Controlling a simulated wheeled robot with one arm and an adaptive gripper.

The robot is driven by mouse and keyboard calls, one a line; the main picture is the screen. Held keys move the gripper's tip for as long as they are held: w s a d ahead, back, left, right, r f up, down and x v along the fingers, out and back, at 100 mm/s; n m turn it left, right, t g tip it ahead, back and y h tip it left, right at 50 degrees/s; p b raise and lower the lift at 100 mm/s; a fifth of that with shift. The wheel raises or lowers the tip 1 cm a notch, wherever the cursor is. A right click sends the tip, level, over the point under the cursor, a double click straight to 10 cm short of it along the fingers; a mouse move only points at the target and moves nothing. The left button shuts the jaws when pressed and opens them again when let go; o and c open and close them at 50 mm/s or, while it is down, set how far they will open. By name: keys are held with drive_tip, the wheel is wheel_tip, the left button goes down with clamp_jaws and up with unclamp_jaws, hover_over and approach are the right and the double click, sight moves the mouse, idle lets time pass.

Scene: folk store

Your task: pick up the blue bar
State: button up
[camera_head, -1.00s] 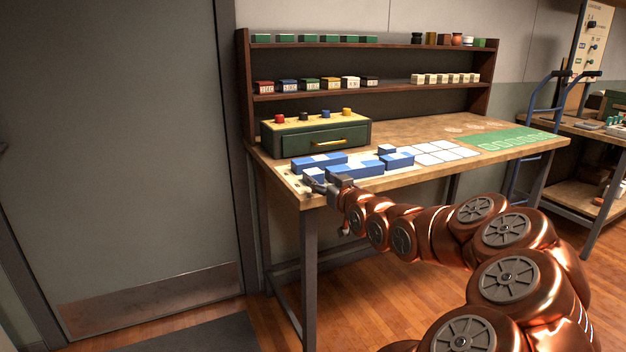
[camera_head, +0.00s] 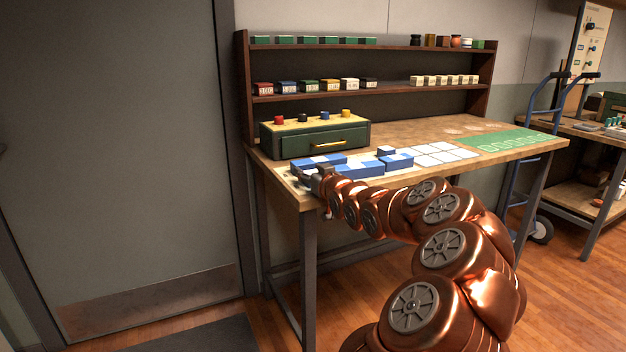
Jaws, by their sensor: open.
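Several blue pieces, some with white parts, lie on the left part of the wooden workbench (camera_head: 440,173). One long blue bar (camera_head: 345,160) lies at the back left, another blue bar (camera_head: 362,170) lies in front of it, and a shorter blue piece (camera_head: 400,162) is to the right. A small blue block (camera_head: 386,150) sits behind that. My gripper (camera_head: 308,180) is open at the bench's front left corner, right by the left ends of the bars. It is small in view and its fingers partly merge with the blocks, so I cannot tell whether it touches one.
A green drawer box (camera_head: 285,140) with coloured knobs stands behind the bars. White card squares (camera_head: 445,153) and a green mat (camera_head: 515,142) lie to the right. A two-level shelf (camera_head: 400,85) with small boxes rises at the back. A blue hand truck (camera_head: 540,125) stands beyond the bench.

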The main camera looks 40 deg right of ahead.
drive_tip(key=shift+w+d, duration=0.2)
drive_tip(key=shift+w, duration=0.25)
drive_tip(key=c, duration=0.8)
drive_tip(key=shift+r, duration=0.15)
